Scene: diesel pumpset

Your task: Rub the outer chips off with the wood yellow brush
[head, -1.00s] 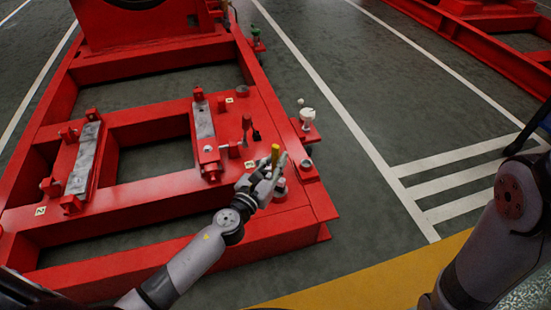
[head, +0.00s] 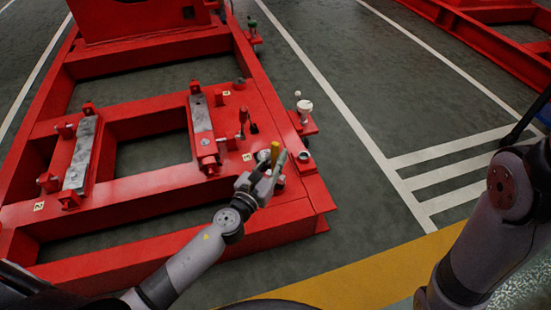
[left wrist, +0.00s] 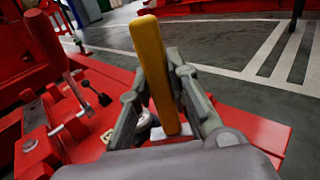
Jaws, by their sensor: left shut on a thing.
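My left gripper (head: 273,158) is shut on a yellow stick-like handle, which I take for the wood yellow brush (head: 275,152). It holds the handle near upright above the near right part of the red frame (head: 170,256). In the left wrist view the yellow handle (left wrist: 150,60) stands between the two grey fingers of the gripper (left wrist: 155,80). Two long grey metal pads, left (head: 81,150) and right (head: 201,113), lie on the frame. I cannot make out separate chips. My right gripper is out of view.
A red-handled lever (head: 243,118) and a small black-knobbed lever (head: 254,128) stand close left of the gripper. A white-topped fitting (head: 304,107) sits on the frame's right side. The grey floor (head: 345,190) to the right is clear.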

